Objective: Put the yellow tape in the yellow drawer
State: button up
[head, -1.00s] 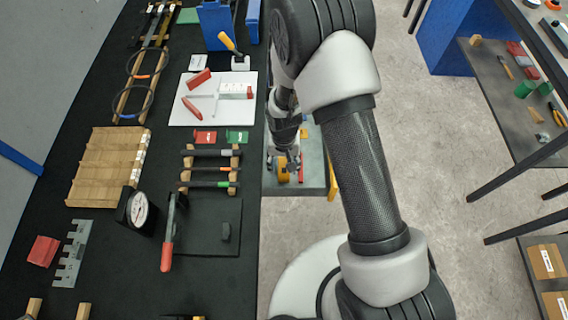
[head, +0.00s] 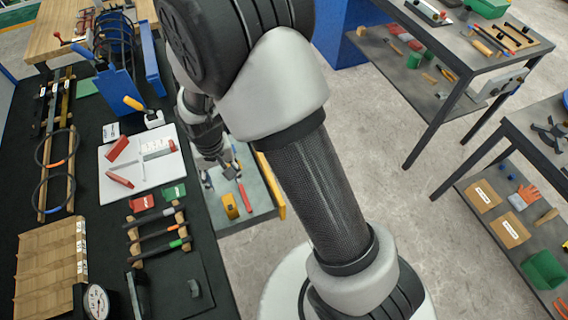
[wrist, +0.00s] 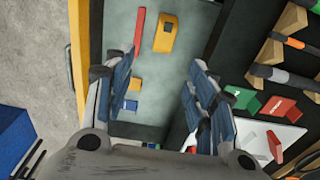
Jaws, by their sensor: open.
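The yellow tape (head: 230,205) lies in the open drawer, near its front end in the head view. The wrist view shows the tape (wrist: 166,32) on the grey drawer floor, beside a red tool. The drawer (head: 266,178) has a yellow front panel, which also shows in the wrist view (wrist: 78,55). My gripper (wrist: 166,75) is open and empty over the drawer, apart from the tape. In the head view, my arm partly hides the drawer.
The drawer also holds a red-handled tool (head: 242,192) and small blue and yellow items. Beside it is the black worktop with a white board (head: 140,165), red and green blocks and wooden racks. Shelved tables (head: 450,70) stand right, with open floor between.

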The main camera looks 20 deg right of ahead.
jog(key=s+d+r+t, duration=0.1)
jog(key=s+d+r, duration=0.25)
jog(key=r, duration=0.45)
jog(key=s+d+r+t, duration=0.1)
jog(key=s+d+r, duration=0.1)
jog(key=s+r, duration=0.35)
jog(key=s+d+r+t, duration=0.1)
jog(key=s+d+r, duration=0.15)
jog(key=r, duration=0.65)
jog(key=s+d+r+t, duration=0.1)
jog(key=s+d+r, duration=0.2)
jog(key=s, duration=0.5)
jog(key=shift+s+d+r, duration=0.25)
jog(key=shift+d+r, duration=0.05)
jog(key=shift+r, duration=0.05)
jog(key=shift+c, duration=0.3)
